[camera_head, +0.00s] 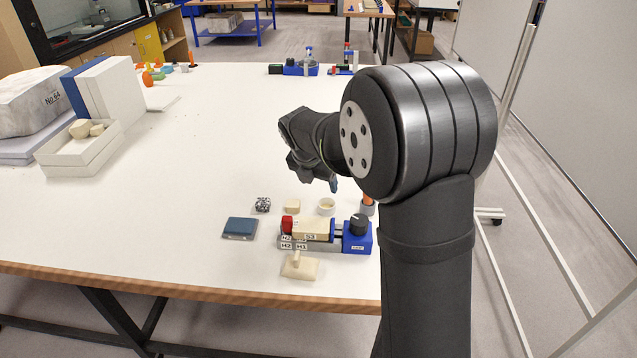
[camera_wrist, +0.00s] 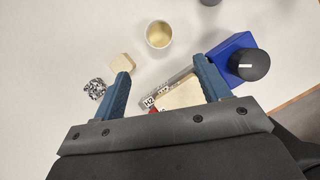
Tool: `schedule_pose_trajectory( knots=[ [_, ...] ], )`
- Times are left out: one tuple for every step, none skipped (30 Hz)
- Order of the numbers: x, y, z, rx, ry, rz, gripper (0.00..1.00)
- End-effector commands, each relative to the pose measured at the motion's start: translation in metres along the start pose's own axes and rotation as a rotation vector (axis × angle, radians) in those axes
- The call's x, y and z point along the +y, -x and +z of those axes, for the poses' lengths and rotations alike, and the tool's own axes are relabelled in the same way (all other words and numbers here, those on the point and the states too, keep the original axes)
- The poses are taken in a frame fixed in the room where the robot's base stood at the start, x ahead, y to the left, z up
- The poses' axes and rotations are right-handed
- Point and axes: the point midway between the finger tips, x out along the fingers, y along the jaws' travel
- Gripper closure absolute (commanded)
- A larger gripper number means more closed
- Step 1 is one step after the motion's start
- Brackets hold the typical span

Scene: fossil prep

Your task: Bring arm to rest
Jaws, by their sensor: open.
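My gripper (camera_head: 334,183) hangs above the white table (camera_head: 200,200), reaching left from my arm and partly hidden by its own wrist. In the wrist view my gripper (camera_wrist: 162,67) shows two blue fingers spread wide apart. Nothing is held between them. Below the fingers, and apart from them as far as I can tell, lies a blue vise (camera_head: 357,236) with a black knob (camera_wrist: 250,64). A cream block (camera_head: 313,230) labelled S3 sits in the vise, beside a red part (camera_head: 287,224). The wrist view shows this block (camera_wrist: 182,95) partly covered by my gripper.
An open box (camera_head: 78,160) stands at left. The table's middle is clear.

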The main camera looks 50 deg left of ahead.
Motion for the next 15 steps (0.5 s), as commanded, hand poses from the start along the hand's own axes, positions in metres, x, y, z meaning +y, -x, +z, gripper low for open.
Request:
schedule_pose_trajectory(
  knots=[
    [0.0,0.0,0.0,0.0,0.0,0.0,0.31],
    [0.0,0.0,0.0,0.0,0.0,0.0,0.31],
    [0.0,0.0,0.0,0.0,0.0,0.0,0.31],
    [0.0,-0.001,0.0,0.0,0.0,0.0,0.31],
    [0.0,-0.002,0.0,0.0,0.0,0.0,0.31],
    [0.0,-0.004,0.0,0.0,0.0,0.0,0.31],
    [0.0,-0.006,0.0,0.001,0.0,0.0,0.31],
    [0.0,-0.009,0.0,0.001,0.0,-0.001,0.31],
    [0.0,-0.014,0.0,0.001,0.0,-0.001,0.31],
    [0.0,-0.018,0.0,0.002,0.0,-0.002,0.31],
    [0.0,-0.023,-0.001,0.002,0.0,-0.002,0.31],
    [0.0,-0.03,-0.001,0.002,0.0,-0.002,0.31],
    [0.0,-0.036,-0.001,0.003,0.0,-0.002,0.31],
    [0.0,-0.042,-0.001,0.003,0.0,-0.003,0.31],
    [0.0,-0.05,-0.001,0.003,0.0,-0.003,0.31]
  ],
)
